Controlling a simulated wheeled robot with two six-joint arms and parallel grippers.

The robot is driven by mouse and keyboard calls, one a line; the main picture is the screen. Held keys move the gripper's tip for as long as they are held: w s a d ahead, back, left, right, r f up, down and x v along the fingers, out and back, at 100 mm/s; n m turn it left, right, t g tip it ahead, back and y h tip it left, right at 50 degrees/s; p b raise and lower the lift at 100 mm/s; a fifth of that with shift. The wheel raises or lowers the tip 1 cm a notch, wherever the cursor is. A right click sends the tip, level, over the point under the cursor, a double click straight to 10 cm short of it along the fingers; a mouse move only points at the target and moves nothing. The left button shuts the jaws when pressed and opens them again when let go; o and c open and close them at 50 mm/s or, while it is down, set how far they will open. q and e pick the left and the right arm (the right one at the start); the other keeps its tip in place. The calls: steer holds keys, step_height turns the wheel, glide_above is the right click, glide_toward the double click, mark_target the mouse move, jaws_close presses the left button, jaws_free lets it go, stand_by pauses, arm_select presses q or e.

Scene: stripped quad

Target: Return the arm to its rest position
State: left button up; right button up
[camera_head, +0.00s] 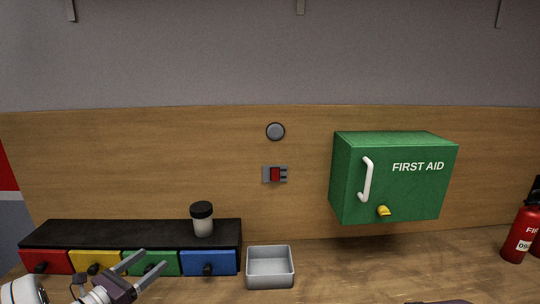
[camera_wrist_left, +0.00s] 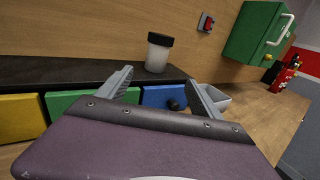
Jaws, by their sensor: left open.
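My left gripper (camera_head: 143,263) is at the lower left of the head view, in front of the green drawer (camera_head: 165,262). Its two fingers are spread apart with nothing between them. In the left wrist view the open fingers (camera_wrist_left: 160,92) point toward the drawer unit, with the blue drawer (camera_wrist_left: 160,97) partly between them. My right gripper cannot be made out; only a dark shape shows at the bottom edge of the head view.
A black-topped drawer unit (camera_head: 130,233) carries a black-lidded jar (camera_head: 202,220). A grey tray (camera_head: 269,281) stands beside it. A green first aid box (camera_head: 400,180) and a red switch (camera_head: 275,174) are on the wall. A fire extinguisher (camera_head: 521,235) stands right. The bench between tray and extinguisher is clear.

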arm_select(q)
steer(key=w+d+r+m+g+h, duration=0.1)
steer(key=d+r+m+g+h, duration=0.3)
steer(key=d, duration=1.1)
steer(key=s+d+f+m+g, duration=0.2)
steer(key=s+d+m+g, duration=0.3)
steer(key=s+d, duration=0.25)
steer(key=s+d+f+m+g, duration=0.2)
steer(key=s+d+m+g, duration=0.35)
steer(key=d, duration=0.35)
steer(key=s+a+f+m+g+y, duration=0.3)
steer(key=s+f+m+y, duration=0.4)
steer(key=s, duration=0.6)
steer(key=w+a+f+m+t+y, duration=0.1)
steer(key=a+f+m+t+y, duration=0.1)
steer(key=a+f+m+y, duration=0.3)
steer(key=a+m, duration=0.4)
steer(key=a, duration=0.2)
steer(key=shift+w+a+f+t, duration=0.2)
steer(key=shift+a+f+t, duration=0.05)
steer(key=shift+a+t, duration=0.1)
